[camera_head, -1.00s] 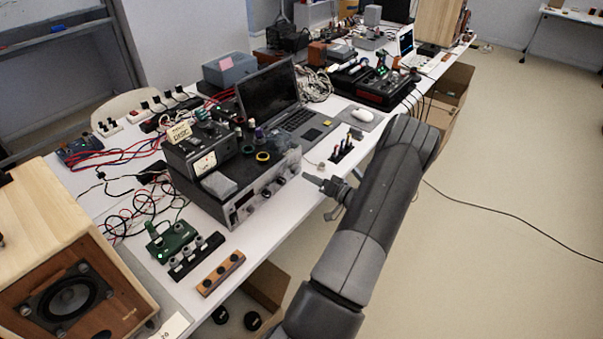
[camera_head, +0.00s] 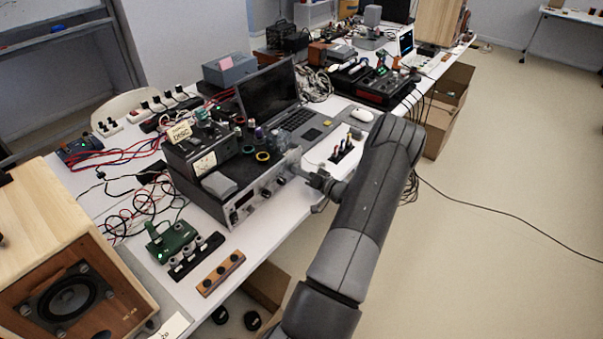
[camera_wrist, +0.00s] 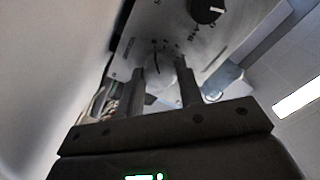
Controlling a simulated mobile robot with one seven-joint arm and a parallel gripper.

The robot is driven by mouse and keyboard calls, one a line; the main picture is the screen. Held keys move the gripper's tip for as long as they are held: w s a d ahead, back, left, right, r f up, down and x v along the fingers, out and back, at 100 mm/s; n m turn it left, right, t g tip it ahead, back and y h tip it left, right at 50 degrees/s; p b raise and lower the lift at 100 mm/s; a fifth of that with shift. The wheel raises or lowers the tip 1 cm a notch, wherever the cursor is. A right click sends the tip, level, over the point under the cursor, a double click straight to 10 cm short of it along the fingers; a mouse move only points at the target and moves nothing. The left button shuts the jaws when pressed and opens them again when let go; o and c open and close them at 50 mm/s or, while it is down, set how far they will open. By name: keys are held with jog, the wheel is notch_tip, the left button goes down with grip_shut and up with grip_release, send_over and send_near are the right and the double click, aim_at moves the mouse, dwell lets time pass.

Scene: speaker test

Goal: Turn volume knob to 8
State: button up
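The silver amplifier (camera_head: 228,213) stands on the white table, its front panel facing the table's front edge. My gripper (camera_head: 312,178) is at the right end of that panel. In the wrist view, my gripper (camera_wrist: 161,75) has its two fingers apart, on either side of a pale round knob (camera_wrist: 160,72) with a dark pointer line. Small scale marks surround this knob; their numbers are too blurred to read. I cannot tell whether the fingers touch it. A black knob (camera_wrist: 207,10) with a white mark sits farther along the panel.
A meter box (camera_head: 200,155) stands on the amplifier. A laptop (camera_head: 272,95) is behind it. A wooden speaker (camera_head: 50,250) stands at the left. A small stand with upright pieces (camera_head: 345,148) is close to my arm. The floor at the right is mostly clear.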

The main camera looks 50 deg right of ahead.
jog(key=c, duration=0.4)
